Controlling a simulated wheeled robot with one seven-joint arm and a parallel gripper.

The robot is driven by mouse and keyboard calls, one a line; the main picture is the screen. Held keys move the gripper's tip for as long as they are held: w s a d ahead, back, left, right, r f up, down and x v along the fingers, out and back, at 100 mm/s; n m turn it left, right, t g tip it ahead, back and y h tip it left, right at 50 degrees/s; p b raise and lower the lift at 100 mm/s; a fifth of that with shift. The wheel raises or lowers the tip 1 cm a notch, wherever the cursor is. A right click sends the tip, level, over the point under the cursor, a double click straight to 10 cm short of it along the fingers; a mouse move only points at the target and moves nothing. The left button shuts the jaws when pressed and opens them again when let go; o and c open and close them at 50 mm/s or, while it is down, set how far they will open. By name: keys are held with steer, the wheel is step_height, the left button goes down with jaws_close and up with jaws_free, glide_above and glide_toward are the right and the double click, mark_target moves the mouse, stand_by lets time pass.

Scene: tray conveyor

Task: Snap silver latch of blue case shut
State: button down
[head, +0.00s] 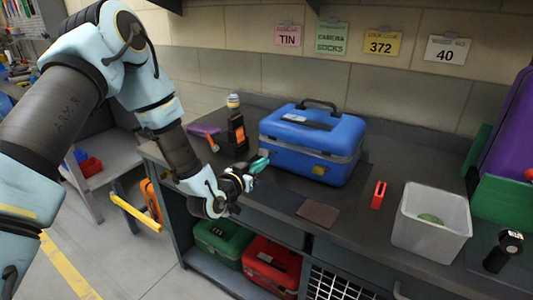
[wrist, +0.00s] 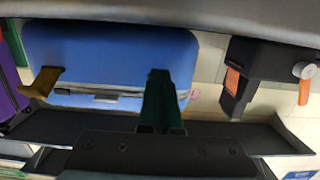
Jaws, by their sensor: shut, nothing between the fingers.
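The blue case (head: 310,140) stands closed-looking on the workbench, with its dark handle up. The latch is not clear in the wrist view.
A black tool with orange parts (head: 237,130) stands left of the case. A brown pad (head: 317,213), a red object (head: 379,195) and a pale bin (head: 432,222) are in front and right. Green (head: 223,240) and red (head: 271,264) cases sit on the lower shelf.

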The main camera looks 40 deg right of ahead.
mark_target(272, 155)
steer(key=shift+b+x, duration=0.55)
steer(key=shift+x, duration=1.1)
steer(key=shift+r, duration=0.2)
steer(key=shift+a, duration=0.2)
steer(key=shift+s+a, duration=0.2)
steer(key=shift+a, duration=0.15)
steer(key=shift+s+a, duration=0.1)
steer(key=shift+a, duration=0.25)
steer(key=shift+a, duration=0.3)
steer(key=shift+s+a, duration=0.1)
steer(key=shift+a, duration=0.05)
steer(key=shift+r, duration=0.4)
